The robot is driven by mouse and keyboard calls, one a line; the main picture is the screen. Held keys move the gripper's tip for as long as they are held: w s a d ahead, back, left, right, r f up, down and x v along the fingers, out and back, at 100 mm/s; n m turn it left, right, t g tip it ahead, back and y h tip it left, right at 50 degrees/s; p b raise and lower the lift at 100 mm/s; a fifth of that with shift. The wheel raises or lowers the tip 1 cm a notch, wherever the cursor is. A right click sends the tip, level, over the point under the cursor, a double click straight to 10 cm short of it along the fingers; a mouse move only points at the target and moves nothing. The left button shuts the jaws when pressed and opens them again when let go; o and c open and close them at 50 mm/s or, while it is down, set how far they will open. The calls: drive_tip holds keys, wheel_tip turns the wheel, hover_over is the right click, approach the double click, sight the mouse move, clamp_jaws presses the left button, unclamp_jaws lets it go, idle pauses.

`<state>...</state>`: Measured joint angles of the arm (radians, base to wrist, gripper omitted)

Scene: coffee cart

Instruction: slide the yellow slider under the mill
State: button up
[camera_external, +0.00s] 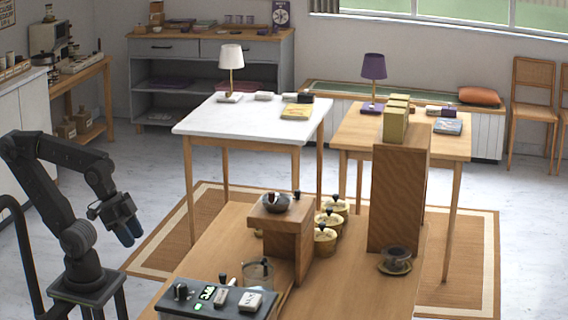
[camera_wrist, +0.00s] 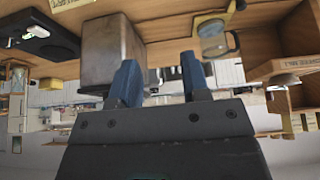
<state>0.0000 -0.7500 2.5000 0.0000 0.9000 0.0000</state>
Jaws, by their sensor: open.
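The mill looks to be the wooden body (camera_external: 289,232) with a dark bowl-shaped top in the middle of the cart in the external view. A wooden box with a lettered edge (camera_wrist: 296,66) at the right of the wrist view may be part of it. A small yellow piece (camera_wrist: 286,122) shows by that box; I cannot tell if it is the slider. In the external view I cannot make out the slider. My gripper (camera_external: 130,232) is open and empty, left of the cart and clear of it. Its two blue fingers (camera_wrist: 160,85) stand apart in the wrist view.
Several yellow canisters (camera_external: 325,240) stand right of the mill. A tall wooden block (camera_external: 398,200) and a dark cup on a saucer (camera_external: 396,262) are farther right. A glass vessel (camera_external: 257,274) and a dark control panel (camera_external: 215,299) are in front.

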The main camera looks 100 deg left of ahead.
drive_tip(key=shift+o, duration=0.3)
drive_tip(key=shift+o, duration=0.2)
drive_tip(key=shift+w+a+r, duration=0.1)
drive_tip(key=shift+w, duration=0.05)
drive_tip(key=n+g, duration=0.3)
drive_tip(key=g, duration=0.3)
hover_over(222, 273)
wheel_tip(222, 273, down, 6)
wheel_tip(222, 273, down, 14)
drive_tip(key=shift+w+r, duration=0.1)
clamp_jaws()
